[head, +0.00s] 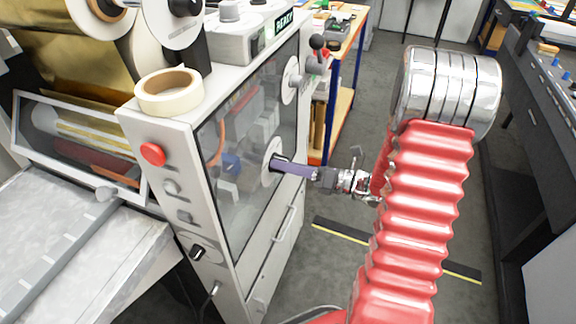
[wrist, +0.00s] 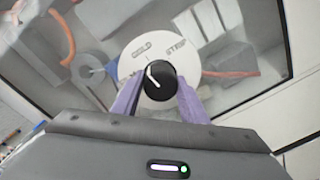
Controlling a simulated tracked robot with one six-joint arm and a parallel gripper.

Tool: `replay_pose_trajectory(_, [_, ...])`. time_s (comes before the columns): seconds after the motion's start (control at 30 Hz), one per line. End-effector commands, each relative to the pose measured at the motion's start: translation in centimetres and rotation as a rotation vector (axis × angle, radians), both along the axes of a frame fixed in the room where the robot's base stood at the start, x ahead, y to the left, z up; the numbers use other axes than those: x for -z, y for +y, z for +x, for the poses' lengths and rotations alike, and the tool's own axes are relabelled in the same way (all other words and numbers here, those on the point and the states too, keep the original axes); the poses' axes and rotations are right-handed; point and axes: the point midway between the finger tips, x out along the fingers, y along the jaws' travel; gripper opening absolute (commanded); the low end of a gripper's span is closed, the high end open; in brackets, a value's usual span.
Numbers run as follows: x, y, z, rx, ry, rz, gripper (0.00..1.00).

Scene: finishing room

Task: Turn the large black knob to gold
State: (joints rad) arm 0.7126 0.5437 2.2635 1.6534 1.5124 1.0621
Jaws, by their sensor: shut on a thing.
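The large black knob (wrist: 160,82) sits on a round white dial (wrist: 131,63) lettered GOLD at upper left and STRIP at upper right. A white mark on the knob's face points up and slightly left, toward the GOLD side. My gripper (wrist: 161,90) has its purple fingers on either side of the knob, shut on it. In the head view my gripper (head: 279,162) reaches the dial (head: 268,176) on the machine's clear door from the right, and its fingers largely hide the knob.
The dial is on the machine's glazed front panel (head: 232,150). Another white dial (head: 289,88) is above it, near a black-ball lever (head: 317,43). A red button (head: 152,153) and a tape roll (head: 169,90) are at left. Grey floor lies open right of the machine.

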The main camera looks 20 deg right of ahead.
Motion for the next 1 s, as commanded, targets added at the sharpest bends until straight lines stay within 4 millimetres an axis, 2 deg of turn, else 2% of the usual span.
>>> replay_pose_trajectory(0.3, [-0.14, -0.12, 0.21, 0.004, 0.075, 0.078, 0.17])
replay_pose_trajectory(0.73, [-0.13, -0.16, 0.24, 0.005, 0.083, 0.085, 0.17])
replay_pose_trajectory(0.77, [-0.13, -0.16, 0.24, 0.005, 0.083, 0.085, 0.41])
replay_pose_trajectory(1.0, [-0.06, -0.09, 0.13, 0.003, 0.084, 0.085, 0.58])
